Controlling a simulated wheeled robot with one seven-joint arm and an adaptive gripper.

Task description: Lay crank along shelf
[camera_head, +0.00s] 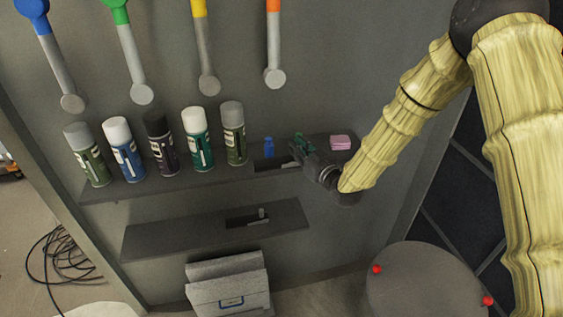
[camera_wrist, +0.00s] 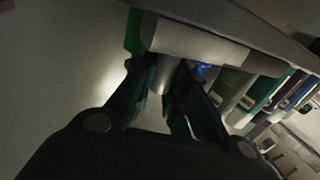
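My gripper (camera_head: 300,160) is at the right end of the upper shelf (camera_head: 180,185), low over its surface. A grey bar with a short round peg, which looks like the crank (camera_head: 291,165), lies by the fingertips above a dark patch on that shelf. In the wrist view the grey bar of the crank (camera_wrist: 195,42) spans the far side of the fingers, and its peg points in between the fingertips (camera_wrist: 160,85). I cannot tell whether the fingers press on the peg. A similar small grey piece (camera_head: 258,217) sits on a dark patch of the lower shelf (camera_head: 170,237).
Several spray cans (camera_head: 160,142) stand on the upper shelf left of my gripper. A small blue bottle (camera_head: 268,147) and a pink block (camera_head: 340,142) are close by. Coloured-handled tools (camera_head: 205,55) hang above. A grey box (camera_head: 230,290) and round stool-like top (camera_head: 425,285) are below.

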